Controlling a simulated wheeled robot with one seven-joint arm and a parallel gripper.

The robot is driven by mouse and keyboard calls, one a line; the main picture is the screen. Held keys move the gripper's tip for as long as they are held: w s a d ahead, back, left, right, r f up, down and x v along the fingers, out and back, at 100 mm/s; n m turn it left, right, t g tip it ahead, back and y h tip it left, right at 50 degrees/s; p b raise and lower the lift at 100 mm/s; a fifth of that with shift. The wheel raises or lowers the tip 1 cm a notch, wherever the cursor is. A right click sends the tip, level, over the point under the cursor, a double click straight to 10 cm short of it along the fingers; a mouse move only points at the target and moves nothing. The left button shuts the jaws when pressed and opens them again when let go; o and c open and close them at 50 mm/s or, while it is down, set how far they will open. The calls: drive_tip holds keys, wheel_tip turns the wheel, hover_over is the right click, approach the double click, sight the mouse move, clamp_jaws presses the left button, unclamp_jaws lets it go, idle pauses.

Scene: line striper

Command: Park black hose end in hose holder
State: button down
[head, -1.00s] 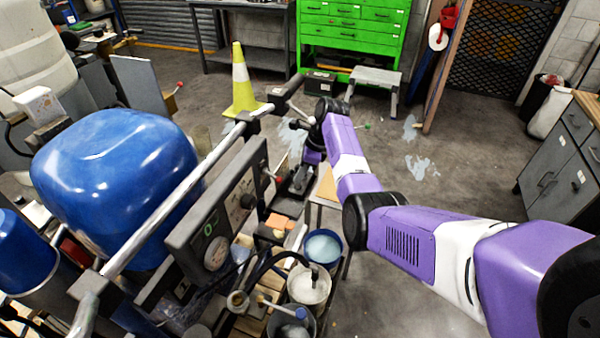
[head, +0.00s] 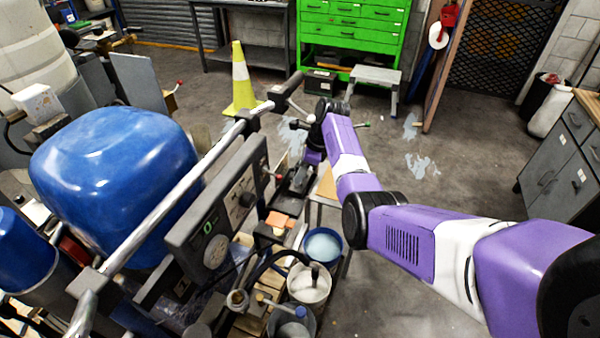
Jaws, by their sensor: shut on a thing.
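My gripper (head: 299,181) hangs from the purple wrist, pointing down beside the far right side of the striper. It is small and dark in the head view. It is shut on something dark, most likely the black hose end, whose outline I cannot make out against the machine. A black hose (head: 268,264) curves over the near part of the striper toward a white bucket. I cannot pick out the hose holder with certainty.
The striper's long steel handlebar (head: 182,193) and control panel (head: 215,222) stand left of my gripper. A blue tank (head: 110,165) is further left. A bucket of bluish liquid (head: 323,246) and a white bucket (head: 309,284) stand nearer. A yellow cone (head: 240,85) is behind. Floor at right is clear.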

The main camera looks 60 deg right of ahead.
drive_tip(key=shift+f, duration=0.5)
drive_tip(key=c, duration=1.2)
unclamp_jaws()
drive_tip(key=shift+c, duration=0.2)
drive_tip(key=shift+o, duration=0.3)
drive_tip(key=shift+o, duration=1.4)
drive_tip(key=p+v, duration=0.4)
drive_tip(key=p, duration=0.1)
drive_tip(key=shift+s+r, duration=0.1)
drive_tip(key=shift+r, duration=0.25)
drive_tip(key=shift+v, duration=1.15)
